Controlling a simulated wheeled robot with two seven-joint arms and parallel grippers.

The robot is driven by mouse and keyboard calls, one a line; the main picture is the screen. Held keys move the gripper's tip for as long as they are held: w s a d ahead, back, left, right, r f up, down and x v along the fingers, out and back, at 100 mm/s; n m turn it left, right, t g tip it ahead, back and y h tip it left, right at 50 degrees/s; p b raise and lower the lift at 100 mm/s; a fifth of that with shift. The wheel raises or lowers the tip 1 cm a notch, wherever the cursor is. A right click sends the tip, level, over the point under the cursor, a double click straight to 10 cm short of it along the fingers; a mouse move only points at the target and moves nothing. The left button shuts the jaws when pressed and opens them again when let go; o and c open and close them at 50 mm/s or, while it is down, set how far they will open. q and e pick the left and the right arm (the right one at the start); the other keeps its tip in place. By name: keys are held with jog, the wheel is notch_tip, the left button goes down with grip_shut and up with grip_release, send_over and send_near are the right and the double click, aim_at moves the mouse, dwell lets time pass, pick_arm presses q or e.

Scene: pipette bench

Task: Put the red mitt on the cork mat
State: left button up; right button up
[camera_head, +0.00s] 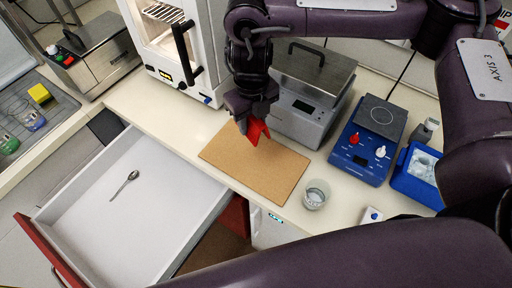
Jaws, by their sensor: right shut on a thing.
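The red mitt (257,131) is held in my right gripper (249,118), which points down from the top of the view. The gripper is shut on it, and the fingers hide part of the mitt. The mitt hangs over the back part of the tan cork mat (254,168), which lies on the bench. I cannot tell whether the mitt's lower end touches the mat. The rest of the mat is bare. My left gripper does not show.
A grey lidded bath (309,95) stands right behind the mat, with a blue hotplate (362,145) and blue tub (418,178) further right. A glass beaker (315,194) stands near the mat's right corner. An open drawer (130,205) with a spoon (126,183) juts out at the left.

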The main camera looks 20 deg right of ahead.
send_over(254, 158)
notch_tip(254, 158, down, 9)
jog(key=shift+f, duration=0.1)
jog(key=shift+w+f+b, duration=0.1)
jog(key=shift+f+b, duration=0.35)
jog(key=shift+f, duration=1.7)
jog(key=shift+f, duration=0.2)
jog(key=o, duration=1)
jog(key=shift+r, duration=0.1)
notch_tip(254, 158, up, 12)
jog(key=shift+r, duration=0.15)
